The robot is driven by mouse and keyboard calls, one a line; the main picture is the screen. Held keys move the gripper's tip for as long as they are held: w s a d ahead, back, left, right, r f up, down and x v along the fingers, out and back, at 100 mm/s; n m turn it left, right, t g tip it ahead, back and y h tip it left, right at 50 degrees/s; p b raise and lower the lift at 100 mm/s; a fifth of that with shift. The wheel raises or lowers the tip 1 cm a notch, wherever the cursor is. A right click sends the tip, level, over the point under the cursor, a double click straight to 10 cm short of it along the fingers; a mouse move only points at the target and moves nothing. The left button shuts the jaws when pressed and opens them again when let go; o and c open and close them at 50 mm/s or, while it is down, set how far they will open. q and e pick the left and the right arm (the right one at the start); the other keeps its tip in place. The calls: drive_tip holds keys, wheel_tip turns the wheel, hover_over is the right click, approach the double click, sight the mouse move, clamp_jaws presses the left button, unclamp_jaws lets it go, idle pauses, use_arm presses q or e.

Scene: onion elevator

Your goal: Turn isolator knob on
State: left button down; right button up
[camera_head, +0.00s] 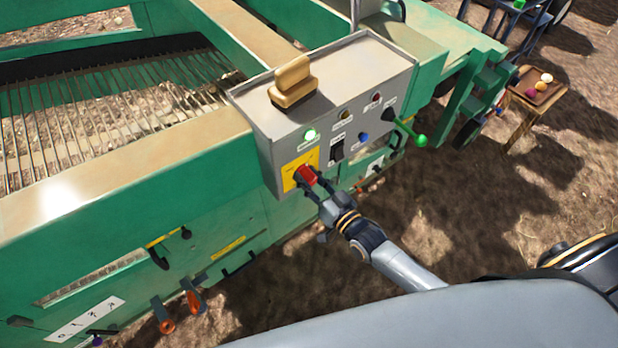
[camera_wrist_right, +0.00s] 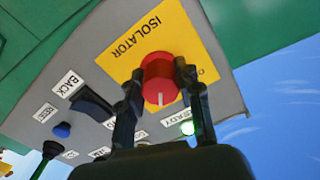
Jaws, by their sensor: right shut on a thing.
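The red isolator knob (camera_head: 306,175) sits on a yellow plate (camera_head: 288,178) at the lower left of the grey control panel (camera_head: 275,130). My right gripper (camera_head: 314,184) is at the panel with its fingers around the knob. In the right wrist view the fingers (camera_wrist_right: 157,78) are shut on the red knob (camera_wrist_right: 158,72), one on each side. A white mark on the knob points down in that view. The yellow plate (camera_wrist_right: 150,35) reads "ISOLATOR"; a label beside the knob is partly hidden. A green lamp (camera_head: 311,134) marked "READY" glows above the plate. My left gripper is out of view.
A tan handle-like piece (camera_head: 293,82) sits on top. A small wooden table (camera_head: 525,107) with onions stands at the right on bare soil.

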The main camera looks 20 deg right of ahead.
drive_tip(key=shift+f+m, duration=0.15)
drive_tip(key=shift+m, duration=0.85)
drive_tip(key=o, duration=1.1)
drive_tip(key=shift+o, duration=0.2)
drive_tip(key=shift+s, duration=0.15)
drive_tip(key=v, duration=1.1)
drive_tip(key=shift+s+d, duration=0.15)
drive_tip(key=shift+s, duration=0.25)
